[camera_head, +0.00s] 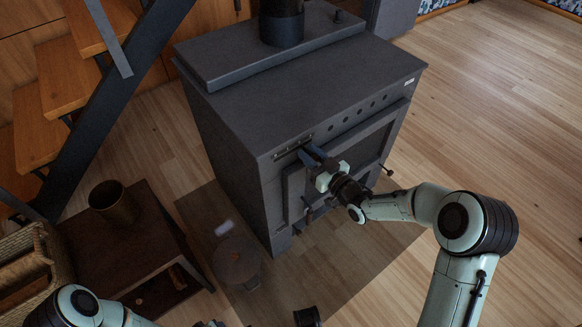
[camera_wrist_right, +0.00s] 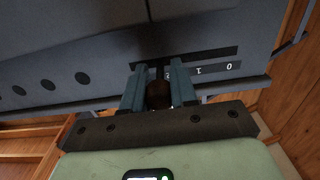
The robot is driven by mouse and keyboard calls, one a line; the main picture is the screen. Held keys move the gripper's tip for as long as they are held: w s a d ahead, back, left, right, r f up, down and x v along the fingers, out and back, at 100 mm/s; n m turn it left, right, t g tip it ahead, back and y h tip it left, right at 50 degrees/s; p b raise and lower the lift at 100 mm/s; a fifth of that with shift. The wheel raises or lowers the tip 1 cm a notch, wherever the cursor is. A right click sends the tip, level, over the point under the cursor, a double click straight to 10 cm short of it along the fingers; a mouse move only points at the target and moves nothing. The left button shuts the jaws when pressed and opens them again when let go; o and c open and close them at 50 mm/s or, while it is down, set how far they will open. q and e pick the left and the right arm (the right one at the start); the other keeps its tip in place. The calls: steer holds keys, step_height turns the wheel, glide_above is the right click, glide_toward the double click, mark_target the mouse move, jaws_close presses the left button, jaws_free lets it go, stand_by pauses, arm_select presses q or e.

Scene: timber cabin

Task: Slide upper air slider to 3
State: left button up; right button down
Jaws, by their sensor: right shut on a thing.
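The dark wood stove (camera_head: 300,95) stands in the middle of the head view. Its upper air slider slot (camera_head: 293,147) is high on the front face, at the left. My right gripper (camera_head: 308,154) is at that slot, shut on the round dark slider knob (camera_wrist_right: 158,95), which sits between its two blue-grey fingers in the right wrist view. The number scale (camera_wrist_right: 215,69) there shows 0 and 1 upside down, to the right of the knob. A further figure beside the knob is partly hidden by a finger. My left arm shows at the bottom left; its gripper is not clearly seen.
The stove door handle (camera_head: 310,212) is below the right gripper. A low dark table (camera_head: 150,235) with a brown pot (camera_head: 113,203) stands left of the stove, beside a wicker basket (camera_head: 40,262). Wooden stairs (camera_head: 50,85) rise behind. Floor on the right is clear.

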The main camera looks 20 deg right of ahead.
arm_select(q)
steer(key=shift+s+a+f, duration=0.1)
steer(key=shift+s+f, duration=0.25)
steer(key=shift+s, duration=0.05)
arm_select(e)
steer(key=shift+w+d, duration=0.3)
steer(key=shift+d, duration=0.65)
steer(key=shift+w+d, duration=0.3)
steer(key=shift+d, duration=0.6)
steer(key=c, duration=0.9)
jaws_free()
steer(key=shift+d, duration=0.1)
steer(key=shift+s, duration=0.2)
arm_select(q)
steer(key=r, duration=0.1)
steer(key=d+r+p, duration=0.1)
steer(key=r+p, duration=0.1)
steer(key=shift+s+d+r, duration=0.1)
steer(key=shift+s+d, duration=0.1)
steer(key=shift+d, duration=0.1)
arm_select(e)
steer(key=v, duration=1.3)
